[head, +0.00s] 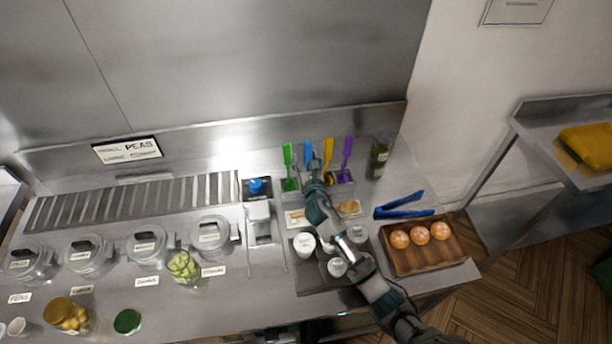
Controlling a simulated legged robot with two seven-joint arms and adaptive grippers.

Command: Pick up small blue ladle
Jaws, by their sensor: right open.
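The small blue ladle (307,151) stands upright by its handle in a holder at the back of the steel counter, between a green-handled utensil (288,160) and a yellow-handled one (328,152). A purple-handled utensil (347,150) stands at the right end of the row. My right gripper (314,171) is open and reaches up to the lower part of the blue handle, with its fingers close to it. I cannot tell whether they touch it. The gripper and arm hide the ladle's lower end. My left gripper is not in view.
A dark jar (380,154) stands right of the holder. Blue tongs (405,205) and a wooden tray (428,260) with three orange round items lie at the right. White cups (304,244) stand beside my arm. Lidded jars (145,243) line the left.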

